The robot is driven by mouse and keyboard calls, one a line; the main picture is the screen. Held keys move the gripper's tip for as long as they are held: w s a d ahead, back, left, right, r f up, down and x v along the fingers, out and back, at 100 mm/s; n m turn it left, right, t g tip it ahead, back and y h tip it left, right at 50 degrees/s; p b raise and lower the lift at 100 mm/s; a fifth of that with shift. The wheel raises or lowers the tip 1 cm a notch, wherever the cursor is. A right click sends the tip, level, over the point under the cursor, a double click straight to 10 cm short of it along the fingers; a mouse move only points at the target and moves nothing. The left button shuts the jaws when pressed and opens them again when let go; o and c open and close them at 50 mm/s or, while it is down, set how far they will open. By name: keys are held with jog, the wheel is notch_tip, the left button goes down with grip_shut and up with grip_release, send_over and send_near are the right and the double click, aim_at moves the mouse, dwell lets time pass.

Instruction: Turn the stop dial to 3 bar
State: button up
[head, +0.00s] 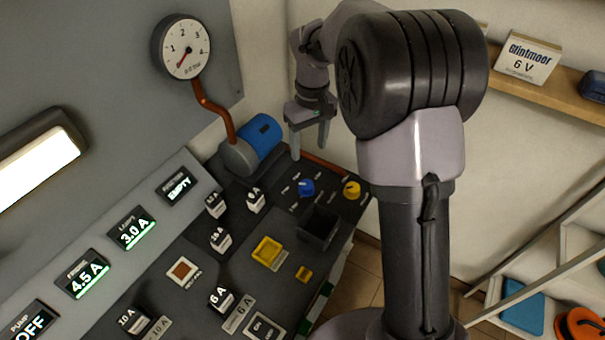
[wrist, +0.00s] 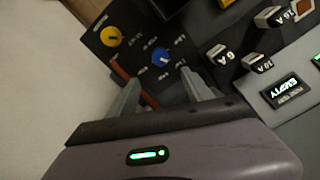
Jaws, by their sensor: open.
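A blue dial (head: 306,187) and a yellow dial (head: 352,189) sit side by side on a dark panel at the right end of the console. Tiny marks surround the blue dial; I cannot read which is the stop dial. In the wrist view the blue dial (wrist: 161,57) lies ahead of the gap between my fingers, and the yellow dial (wrist: 111,36) is to its left. My gripper (head: 310,146) is open and empty, pointing down above the panel, apart from both dials. Its fingers also show in the wrist view (wrist: 160,92). A round pressure gauge (head: 183,47) has its needle low, below 1.
A blue pump (head: 263,135) with a copper pipe (head: 213,106) stands just left of my gripper. Several labelled blocks, a yellow tray (head: 267,251) and a dark open box (head: 318,229) are on the console. Lit displays line its back, one reading "PUMP OFF" (head: 32,324).

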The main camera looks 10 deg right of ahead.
aim_at(307, 184)
jog(key=f+b, duration=0.2)
jog(key=f, duration=0.3)
jog(key=f+b, duration=0.1)
jog(key=f, duration=0.4)
jog(key=f+b, duration=0.2)
jog(key=f, duration=0.3)
jog(key=shift+a+b, duration=0.25)
jog(key=shift+b, duration=0.05)
jog(key=shift+r, duration=0.1)
grip_shut()
jog(key=shift+m, duration=0.3)
jog(key=m+p, duration=0.1)
jog(key=m, duration=1)
jog(key=shift+s+p, duration=0.1)
jog(key=shift+p, duration=0.2)
